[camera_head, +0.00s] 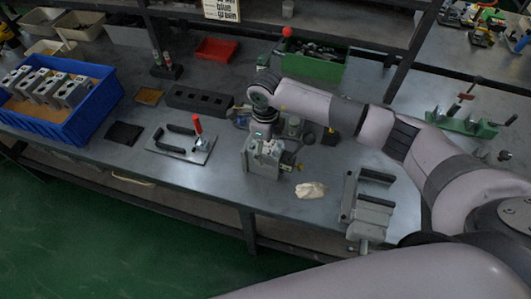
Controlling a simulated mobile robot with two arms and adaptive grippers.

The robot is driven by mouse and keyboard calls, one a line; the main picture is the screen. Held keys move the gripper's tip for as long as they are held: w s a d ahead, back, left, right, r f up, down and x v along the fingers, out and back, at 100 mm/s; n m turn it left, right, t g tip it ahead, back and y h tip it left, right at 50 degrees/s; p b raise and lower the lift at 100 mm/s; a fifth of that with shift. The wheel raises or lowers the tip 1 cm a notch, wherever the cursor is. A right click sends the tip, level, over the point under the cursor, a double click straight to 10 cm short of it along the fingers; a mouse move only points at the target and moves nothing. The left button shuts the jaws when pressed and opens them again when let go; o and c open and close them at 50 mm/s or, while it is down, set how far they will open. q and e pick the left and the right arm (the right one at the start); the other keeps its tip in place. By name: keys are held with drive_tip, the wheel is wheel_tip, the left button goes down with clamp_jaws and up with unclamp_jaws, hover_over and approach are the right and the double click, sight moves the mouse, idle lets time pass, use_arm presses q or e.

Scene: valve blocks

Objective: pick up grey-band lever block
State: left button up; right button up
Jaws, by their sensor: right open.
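A grey metal valve block (263,163) stands on the workbench near its front edge, left of a crumpled pale cloth. My right gripper (263,140) is directly above this block, pointing down. It is open. Its fingers are small and overlap the block's top, so I cannot tell whether they touch it. A grey band or lever on the block cannot be made out clearly. Several similar grey blocks (48,86) stand in the blue crate (90,125) at the left. My left gripper is not in view.
The crumpled cloth (310,190) lies right of the block. A plate with black handles and a red lever (196,128) lies to the left. A metal fixture with black bars (349,197) is at the right. A dark slotted block (200,101) and a red tray (216,49) are behind.

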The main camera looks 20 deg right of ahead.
wheel_tip(320, 180, down, 2)
drive_tip(key=c, duration=0.5)
clamp_jaws()
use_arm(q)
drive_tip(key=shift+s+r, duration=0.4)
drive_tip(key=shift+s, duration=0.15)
use_arm(e)
drive_tip(key=shift+w+r, duration=0.15)
drive_tip(key=shift+w, duration=0.05)
